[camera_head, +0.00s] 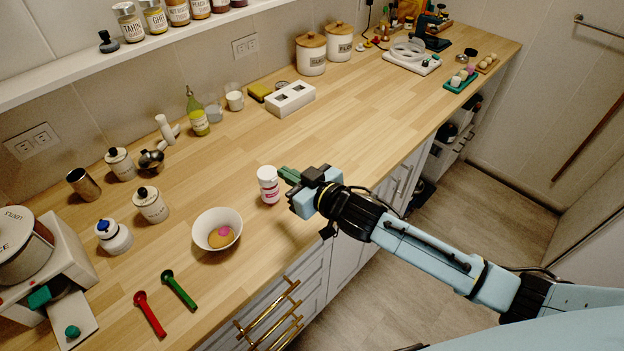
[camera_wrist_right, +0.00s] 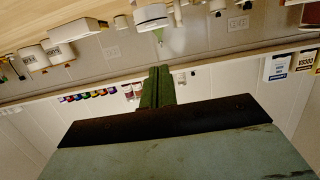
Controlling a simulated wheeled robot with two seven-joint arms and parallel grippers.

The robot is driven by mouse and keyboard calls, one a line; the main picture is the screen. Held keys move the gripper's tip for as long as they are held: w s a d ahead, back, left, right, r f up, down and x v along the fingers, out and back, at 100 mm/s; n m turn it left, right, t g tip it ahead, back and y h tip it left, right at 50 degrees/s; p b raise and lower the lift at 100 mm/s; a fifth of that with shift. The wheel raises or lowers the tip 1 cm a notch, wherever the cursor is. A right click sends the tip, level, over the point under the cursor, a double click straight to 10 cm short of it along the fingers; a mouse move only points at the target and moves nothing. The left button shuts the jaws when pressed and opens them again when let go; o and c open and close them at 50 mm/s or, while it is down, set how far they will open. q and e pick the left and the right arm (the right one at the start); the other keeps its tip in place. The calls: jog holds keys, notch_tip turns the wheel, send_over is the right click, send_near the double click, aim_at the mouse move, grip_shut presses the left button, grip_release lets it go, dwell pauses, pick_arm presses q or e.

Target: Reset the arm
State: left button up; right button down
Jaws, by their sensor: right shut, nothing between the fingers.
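My right gripper (camera_head: 290,175) is above the front edge of the wooden counter, with its green fingers pointing left toward the wall. In the right wrist view its green fingers (camera_wrist_right: 157,88) are together with nothing between them. A white bottle with a pink-and-white label (camera_head: 268,184) stands upright on the counter just left of the fingertips; I cannot tell whether they touch it. My right arm (camera_head: 430,250) reaches in from the lower right. My left gripper is not in view.
A white bowl (camera_head: 217,230) with orange and pink contents sits left of the bottle. Red (camera_head: 150,313) and green (camera_head: 179,290) spoons lie nearby. Jars and a scale-like appliance (camera_head: 40,260) stand at left. The counter's middle (camera_head: 300,130) is clear. A spice shelf (camera_head: 110,57) runs along the wall.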

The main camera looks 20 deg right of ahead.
jog(key=s+d+f+m+g+h, duration=0.1)
jog(key=s+d+f+g+h, duration=0.2)
jog(key=s, duration=0.7)
jog(key=s+d+f+m+g+h, duration=0.2)
jog(key=s+d+g, duration=0.3)
jog(key=s, duration=0.5)
jog(key=s+d+f+m+g+h, duration=0.15)
jog(key=s+d, duration=0.35)
jog(key=s, duration=0.5)
notch_tip(320, 180, down, 31)
jog(key=s+g+b, duration=0.1)
jog(key=g+b, duration=0.1)
jog(key=b, duration=0.3)
jog(key=s+d+f+b, duration=0.1)
jog(key=s+f+b, duration=0.1)
jog(key=s+f, duration=0.6)
jog(key=s+d+f+n+g+h+b, duration=0.1)
jog(key=s+f+b, duration=0.1)
jog(key=s+f, duration=0.6)
notch_tip(320, 180, down, 3)
jog(key=shift+s+d+r+b, duration=0.1)
jog(key=shift+s+d+b, duration=0.15)
jog(key=shift+d+b, duration=0.15)
